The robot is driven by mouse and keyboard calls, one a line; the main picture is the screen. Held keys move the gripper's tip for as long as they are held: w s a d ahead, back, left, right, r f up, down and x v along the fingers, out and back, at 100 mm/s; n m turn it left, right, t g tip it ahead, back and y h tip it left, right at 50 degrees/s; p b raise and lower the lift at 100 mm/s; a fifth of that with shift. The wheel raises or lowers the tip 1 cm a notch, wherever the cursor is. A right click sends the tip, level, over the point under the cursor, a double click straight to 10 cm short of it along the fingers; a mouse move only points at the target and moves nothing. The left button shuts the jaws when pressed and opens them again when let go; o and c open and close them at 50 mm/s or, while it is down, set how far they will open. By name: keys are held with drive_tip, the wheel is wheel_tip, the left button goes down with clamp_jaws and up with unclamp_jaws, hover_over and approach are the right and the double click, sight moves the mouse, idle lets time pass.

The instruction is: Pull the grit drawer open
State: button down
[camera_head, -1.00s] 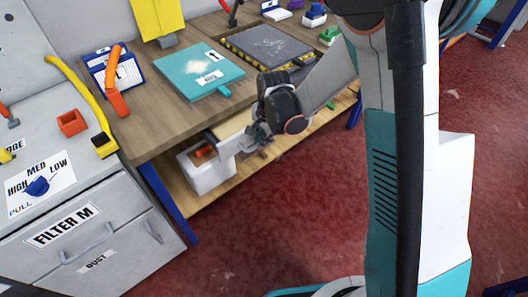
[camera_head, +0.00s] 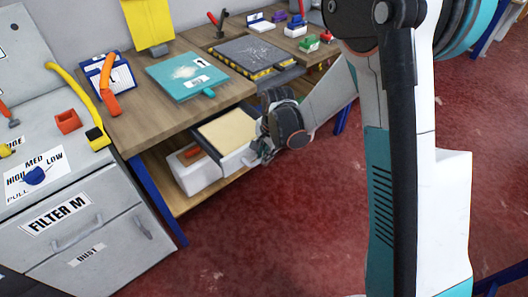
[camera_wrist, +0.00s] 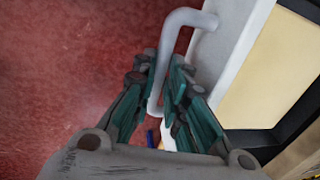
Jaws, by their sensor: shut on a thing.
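The grit drawer (camera_head: 237,159) stands pulled out from under the wooden workbench, and its flat cream-coloured inside shows from above. In the wrist view, the drawer's pale front (camera_wrist: 232,62) is at the upper right, with the cream inside and a dark rim behind it. A grey bar handle (camera_wrist: 179,22) sticks out from that front. My gripper (camera_head: 260,153) is at the drawer's front. In the wrist view, the teal fingers of my gripper (camera_wrist: 161,88) are closed around the handle bar. The fingers hide part of the bar.
A white bin (camera_head: 196,176) with an orange item stands on the lower shelf, left of the drawer. A grey cabinet labelled FILTER M (camera_head: 95,215) stands at the left. The red floor (camera_head: 270,225) in front of the drawer is clear.

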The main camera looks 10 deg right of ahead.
drive_tip(key=c, duration=1.6)
unclamp_jaws()
drive_tip(key=shift+r, duration=0.15)
wheel_tip(320, 180, up, 12)
drive_tip(key=s+d, duration=0.1)
drive_tip(key=shift+s+f, duration=0.25)
drive_tip(key=shift+s, duration=0.15)
drive_tip(key=shift+d, duration=0.1)
